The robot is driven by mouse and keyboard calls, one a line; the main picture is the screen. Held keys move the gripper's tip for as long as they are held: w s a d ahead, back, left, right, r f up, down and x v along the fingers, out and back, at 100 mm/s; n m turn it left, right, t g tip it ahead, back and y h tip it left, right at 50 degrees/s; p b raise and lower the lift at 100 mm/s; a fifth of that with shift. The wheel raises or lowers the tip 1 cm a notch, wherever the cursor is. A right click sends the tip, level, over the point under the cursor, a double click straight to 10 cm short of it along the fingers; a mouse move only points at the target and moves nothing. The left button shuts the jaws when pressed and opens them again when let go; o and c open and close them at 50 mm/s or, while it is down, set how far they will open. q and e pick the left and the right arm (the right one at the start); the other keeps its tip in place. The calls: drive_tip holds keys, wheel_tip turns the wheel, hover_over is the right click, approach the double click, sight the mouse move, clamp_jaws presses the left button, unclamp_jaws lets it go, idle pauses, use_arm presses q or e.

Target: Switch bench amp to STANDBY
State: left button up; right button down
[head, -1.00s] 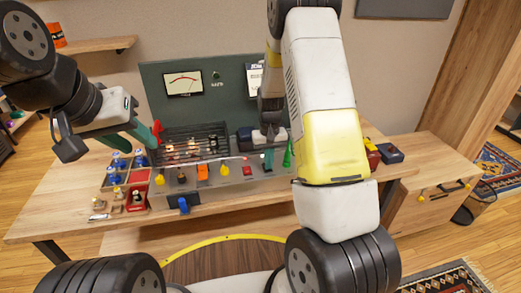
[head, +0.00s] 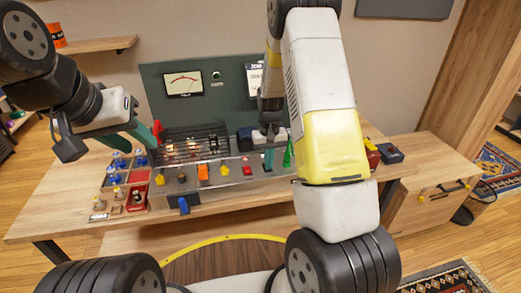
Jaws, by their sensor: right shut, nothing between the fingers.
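The bench amp (head: 235,178) stands on the workbench, with glowing tubes under a dark grille (head: 190,148) and a row of coloured controls along its front. These include an orange one (head: 202,172), a yellow one (head: 224,168) and a red one (head: 247,170). Labels are too small to read.
A compartment tray (head: 113,183) with blue-topped bottles is at left. A dark box (head: 390,152) lies at right. The bench front (head: 65,215) has bare room.

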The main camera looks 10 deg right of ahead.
drive_tip(key=shift+s+f, duration=0.35)
drive_tip(key=shift+f, duration=0.2)
use_arm(q)
drive_tip(key=shift+s, duration=0.1)
use_arm(e)
drive_tip(key=shift+w+r, duration=0.2)
drive_tip(key=shift+w, duration=0.45)
drive_tip(key=shift+w+r, duration=0.25)
drive_tip(key=shift+r, duration=0.35)
use_arm(q)
drive_tip(key=shift+a, duration=0.2)
use_arm(e)
wheel_tip(320, 180, up, 14)
drive_tip(key=shift+s+f, duration=0.2)
drive_tip(key=shift+s, duration=0.05)
use_arm(q)
drive_tip(key=shift+c, duration=0.5)
